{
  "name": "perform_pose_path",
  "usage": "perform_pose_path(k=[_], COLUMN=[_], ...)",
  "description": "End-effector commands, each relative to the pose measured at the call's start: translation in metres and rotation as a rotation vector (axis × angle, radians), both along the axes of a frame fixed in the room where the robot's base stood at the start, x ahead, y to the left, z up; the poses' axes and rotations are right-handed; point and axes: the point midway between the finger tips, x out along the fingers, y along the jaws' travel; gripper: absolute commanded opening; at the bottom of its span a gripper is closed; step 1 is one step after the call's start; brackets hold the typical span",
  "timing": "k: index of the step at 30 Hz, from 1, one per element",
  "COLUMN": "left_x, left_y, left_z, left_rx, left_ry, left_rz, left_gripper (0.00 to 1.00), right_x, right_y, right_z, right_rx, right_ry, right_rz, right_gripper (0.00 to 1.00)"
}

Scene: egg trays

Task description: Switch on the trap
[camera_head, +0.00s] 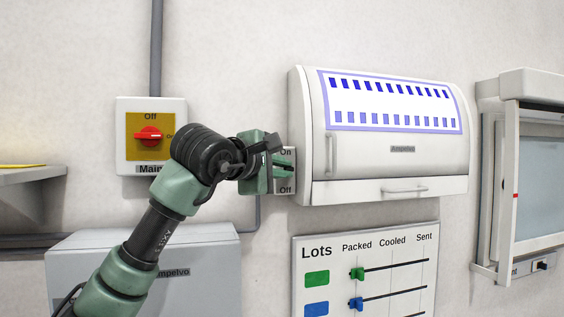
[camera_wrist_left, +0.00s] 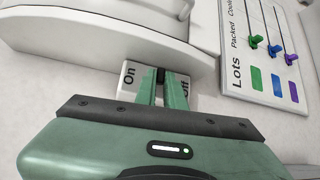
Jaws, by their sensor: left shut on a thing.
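The trap (camera_head: 392,165) is a white wall cabinet with a domed cover and a panel of blue marks. At its left edge is a small grey switch plate (camera_head: 286,188), marked On at the top and Off at the bottom. My left gripper (camera_head: 283,167) is at this plate, partly covering it. In the left wrist view the green fingers (camera_wrist_left: 164,88) are shut on a small dark switch lever (camera_wrist_left: 161,74) between the On and Off labels. The fingers hide most of the lever, and I cannot tell its exact position. My right gripper is out of view.
A main switch (camera_head: 149,137) with a red knob is on the wall at left. A lots board (camera_head: 365,250) with coloured sliders is below the trap. A grey box (camera_head: 190,262) stands at lower left. A white framed unit (camera_head: 515,180) is at right.

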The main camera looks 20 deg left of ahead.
Motion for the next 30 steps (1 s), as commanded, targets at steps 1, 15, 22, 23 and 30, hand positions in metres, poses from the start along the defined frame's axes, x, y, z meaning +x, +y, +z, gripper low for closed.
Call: perform_pose_path(k=[1,15,22,23,30], left_x=[0.000,0.001,0.002,0.002,0.001], left_y=[0.001,0.001,0.001,0.001,0.001], left_z=[0.006,0.006,0.006,0.006,0.006], left_rx=[-0.015,-0.086,-0.086,-0.087,-0.086], left_ry=[0.021,0.123,0.124,0.123,0.123], left_rz=[0.001,-0.002,-0.002,-0.002,-0.002], left_gripper=[0.00,0.00,0.00,0.00,0.19], right_x=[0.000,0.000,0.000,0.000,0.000], right_y=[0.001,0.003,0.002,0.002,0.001], right_z=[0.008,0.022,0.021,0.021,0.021], right_rx=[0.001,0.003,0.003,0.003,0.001], right_ry=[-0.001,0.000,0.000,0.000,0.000], right_rz=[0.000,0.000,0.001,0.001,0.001], right_gripper=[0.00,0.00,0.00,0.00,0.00])
